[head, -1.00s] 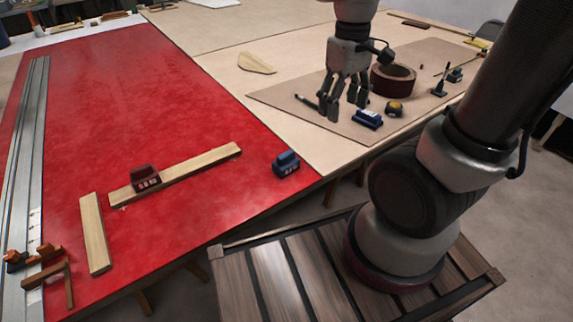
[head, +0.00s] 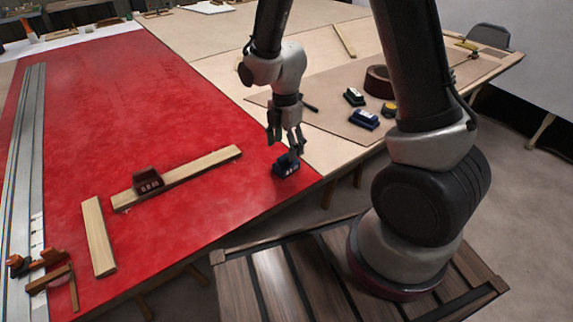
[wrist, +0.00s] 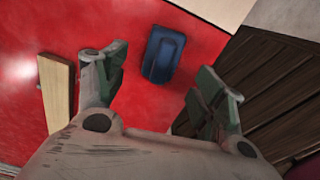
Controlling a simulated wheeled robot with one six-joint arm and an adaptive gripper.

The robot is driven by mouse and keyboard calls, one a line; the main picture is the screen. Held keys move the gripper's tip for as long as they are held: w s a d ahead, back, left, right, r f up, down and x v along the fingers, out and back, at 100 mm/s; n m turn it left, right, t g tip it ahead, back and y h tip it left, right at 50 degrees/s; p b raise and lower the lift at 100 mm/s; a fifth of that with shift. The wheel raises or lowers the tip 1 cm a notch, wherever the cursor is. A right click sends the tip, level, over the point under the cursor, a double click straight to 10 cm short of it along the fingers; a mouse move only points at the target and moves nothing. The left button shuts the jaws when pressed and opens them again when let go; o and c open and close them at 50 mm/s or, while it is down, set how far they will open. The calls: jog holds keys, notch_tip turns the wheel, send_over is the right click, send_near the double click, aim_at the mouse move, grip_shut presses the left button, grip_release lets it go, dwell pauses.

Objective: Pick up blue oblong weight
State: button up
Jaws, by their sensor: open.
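A dark blue weight (head: 284,168) with pale markings lies on the red panel near its right corner. It shows in the wrist view (wrist: 163,54) as a rounded oblong block on red, lying beyond and between my fingers. My gripper (head: 284,143) is open, pointing down just above this weight, its fingers partly covering the top in the head view. My two spread fingers (wrist: 165,78) hold nothing. Another blue oblong block (head: 364,120) with a pale label lies on the brown mat to the right.
A dark red weight (head: 148,181) sits on a wooden batten (head: 205,170); a second batten (head: 98,236) lies left. A dark green block (head: 354,96), a yellow-black item (head: 389,110) and a brown ring (head: 378,82) are on the mat. The panel's right edge is close to the weight.

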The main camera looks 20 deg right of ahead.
aim_at(286, 155)
notch_tip(286, 155, down, 7)
jog(key=shift+s+d+r, duration=0.1)
jog(key=shift+d+r, duration=0.05)
grip_shut()
dwell(0.4)
jog(key=shift+r, duration=0.15)
